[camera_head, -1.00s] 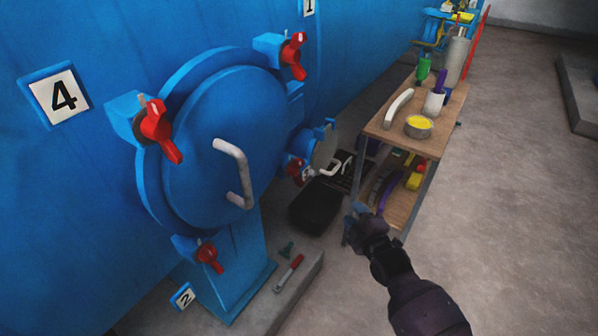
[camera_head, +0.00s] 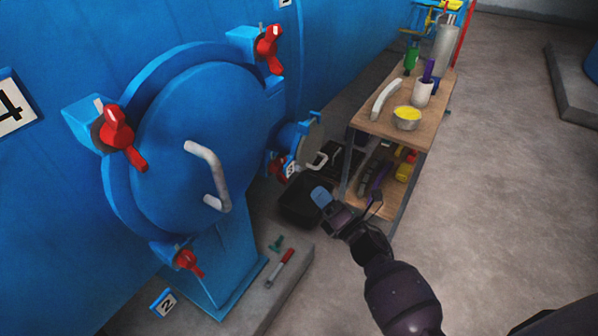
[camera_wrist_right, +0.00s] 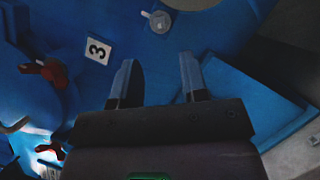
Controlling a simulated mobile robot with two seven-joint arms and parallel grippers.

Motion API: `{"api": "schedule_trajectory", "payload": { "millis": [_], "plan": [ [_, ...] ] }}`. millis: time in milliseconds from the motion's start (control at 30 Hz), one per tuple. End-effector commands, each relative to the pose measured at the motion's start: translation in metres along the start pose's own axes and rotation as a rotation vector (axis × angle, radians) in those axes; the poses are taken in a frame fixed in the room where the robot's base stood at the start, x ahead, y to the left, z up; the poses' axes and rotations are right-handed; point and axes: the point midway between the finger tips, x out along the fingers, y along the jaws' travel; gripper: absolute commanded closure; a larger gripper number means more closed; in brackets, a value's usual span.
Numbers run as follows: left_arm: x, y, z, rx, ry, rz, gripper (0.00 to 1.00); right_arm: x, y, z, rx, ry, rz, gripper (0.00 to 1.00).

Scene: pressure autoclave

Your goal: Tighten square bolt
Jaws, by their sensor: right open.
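My right gripper (camera_head: 348,202) is in front of the shelf cart in the head view, apart from everything. In the right wrist view its two fingers (camera_wrist_right: 158,66) are spread, with nothing between them. Past the fingertips, a small round grey fitting with a stub (camera_wrist_right: 160,21) sits on the blue surface; I cannot tell whether it is the square bolt. The large round blue door (camera_head: 205,150) has a white handle (camera_head: 212,175) and red wing clamps at its rim, such as the upper right one (camera_head: 268,48). My left gripper is not in view.
A wooden shelf cart (camera_head: 376,122) holds a yellow-filled bowl (camera_head: 407,118) and a white cup (camera_head: 422,94). A black case (camera_head: 300,203) lies on the floor. A label "3" (camera_wrist_right: 98,50) shows in the wrist view.

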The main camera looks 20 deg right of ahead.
Motion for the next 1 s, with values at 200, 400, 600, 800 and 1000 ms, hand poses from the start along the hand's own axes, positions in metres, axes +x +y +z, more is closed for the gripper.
{"api": "schedule_trajectory", "payload": {
  "millis": [200,400,600,800,1000],
  "plan": [
    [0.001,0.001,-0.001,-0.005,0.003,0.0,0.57,0.039,0.001,0.0,0.0,0.0,0.002,0.6],
    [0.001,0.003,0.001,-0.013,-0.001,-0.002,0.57,0.069,0.0,0.0,0.001,0.0,0.0,0.6],
    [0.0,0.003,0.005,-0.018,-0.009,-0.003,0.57,0.086,0.0,0.0,0.002,0.0,0.0,0.6],
    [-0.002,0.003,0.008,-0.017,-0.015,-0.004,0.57,0.089,0.0,0.0,0.002,0.0,-0.001,0.6],
    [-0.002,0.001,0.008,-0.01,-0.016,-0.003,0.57,0.089,0.0,0.0,0.002,-0.001,-0.001,0.64]
  ]
}}
